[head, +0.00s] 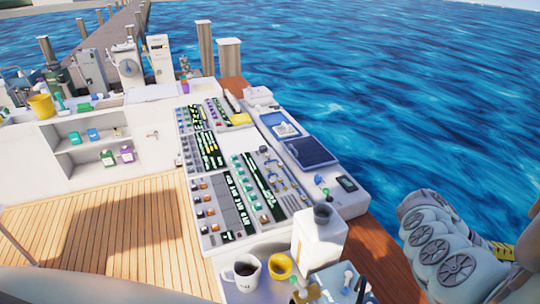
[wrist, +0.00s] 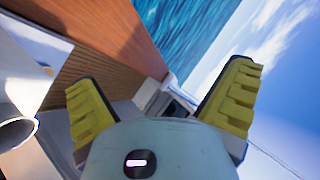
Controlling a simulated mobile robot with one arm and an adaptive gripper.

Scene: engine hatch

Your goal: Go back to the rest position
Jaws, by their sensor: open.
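My gripper (wrist: 160,98) shows in the wrist view with its two yellow ridged fingers spread wide apart. Nothing is between the fingers. In the head view my grey arm is folded at the lower right edge, out over the water side. A bit of yellow of my gripper (head: 503,250) shows there beside the arm, partly cut off by the frame edge. It is apart from the console and touches nothing that I can see.
A control console (head: 225,180) with many switches stands in the middle. A white jug (head: 318,240), a white mug (head: 243,272) and a yellow mug (head: 282,266) stand at its near end. A yellow bucket (head: 41,106) is at left. The wooden deck (head: 110,235) is clear.

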